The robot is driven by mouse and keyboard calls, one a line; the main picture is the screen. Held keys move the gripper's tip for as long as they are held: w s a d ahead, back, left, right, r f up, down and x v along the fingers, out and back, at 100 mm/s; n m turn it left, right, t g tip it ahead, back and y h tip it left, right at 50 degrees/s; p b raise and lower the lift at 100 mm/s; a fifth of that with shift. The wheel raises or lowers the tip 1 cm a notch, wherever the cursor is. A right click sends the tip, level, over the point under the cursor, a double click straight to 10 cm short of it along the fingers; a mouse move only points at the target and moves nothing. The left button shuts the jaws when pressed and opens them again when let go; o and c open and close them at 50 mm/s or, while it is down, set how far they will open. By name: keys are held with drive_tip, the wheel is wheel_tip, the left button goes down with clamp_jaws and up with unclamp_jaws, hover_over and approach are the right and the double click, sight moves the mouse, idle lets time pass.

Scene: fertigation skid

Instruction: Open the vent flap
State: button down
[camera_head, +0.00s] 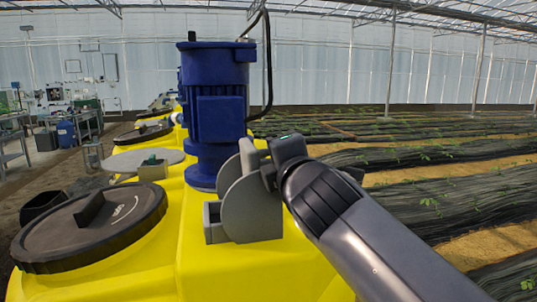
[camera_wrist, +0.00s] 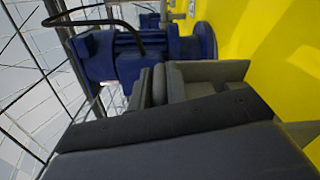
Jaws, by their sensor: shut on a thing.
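The grey vent (camera_head: 250,212) sits on top of the yellow tank, just in front of the blue motor. It has rounded side cheeks, and a narrow lighter grey plate, which looks like the vent flap (camera_head: 247,157), stands up from it. My gripper (camera_head: 268,172) comes in from the right and is shut on the flap at its upper right edge. The exact contact is hidden by the fingers. In the wrist view, grey vent parts (camera_wrist: 212,72) show just beyond my dark gripper body. How far the flap is turned is hard to tell.
The tall blue motor (camera_head: 215,110) with a black cable stands close behind the vent. A black round lid (camera_head: 92,228) lies to the left on the yellow tank (camera_head: 250,272). A grey disc and small box are behind it. Covered plant beds stretch away on the right.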

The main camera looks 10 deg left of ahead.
drive_tip(key=shift+w+d+f+m, duration=0.35)
drive_tip(key=shift+d+f+m, duration=0.25)
drive_tip(key=shift+m, duration=0.4)
drive_tip(key=c, duration=1.4)
unclamp_jaws()
drive_tip(key=shift+r, duration=0.1)
drive_tip(key=shift+s, duration=0.1)
drive_tip(key=b+v, duration=0.1)
drive_tip(key=v, duration=0.9)
drive_tip(key=shift+s+d+b, duration=0.25)
drive_tip(key=shift+s+b, duration=0.1)
drive_tip(key=shift+b, duration=0.05)
drive_tip(key=shift+w+a, duration=0.1)
drive_tip(key=shift+w, duration=0.05)
drive_tip(key=p+x, duration=0.1)
drive_tip(key=x, duration=0.9)
drive_tip(key=shift+w+a, duration=0.15)
drive_tip(key=shift+w, duration=0.1)
